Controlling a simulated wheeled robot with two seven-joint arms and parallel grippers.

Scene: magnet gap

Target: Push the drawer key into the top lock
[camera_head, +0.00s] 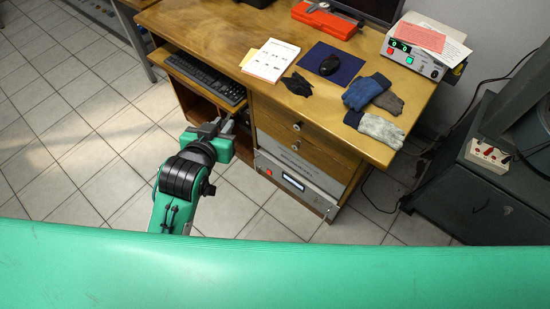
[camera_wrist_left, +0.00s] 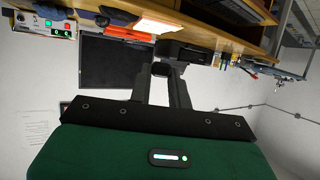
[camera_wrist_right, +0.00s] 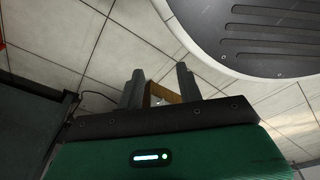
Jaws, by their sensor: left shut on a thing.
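My left gripper (camera_head: 229,122) is beside the desk's drawer front, to its left, just below the keyboard. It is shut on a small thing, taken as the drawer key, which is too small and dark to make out. In the left wrist view the fingers (camera_wrist_left: 170,72) are close together. The upper drawer front (camera_head: 296,124) has a round metal fitting (camera_head: 298,126), and a second one (camera_head: 295,146) shows below it. I cannot tell which fittings are locks. The gripper is apart from both. My right gripper (camera_wrist_right: 160,80) shows only in its wrist view, fingers apart, with a brown thing behind them.
The keyboard (camera_head: 205,78) sits on a pulled-out shelf. A grey panel unit (camera_head: 298,180) is under the drawers. Tiled floor in front is clear.

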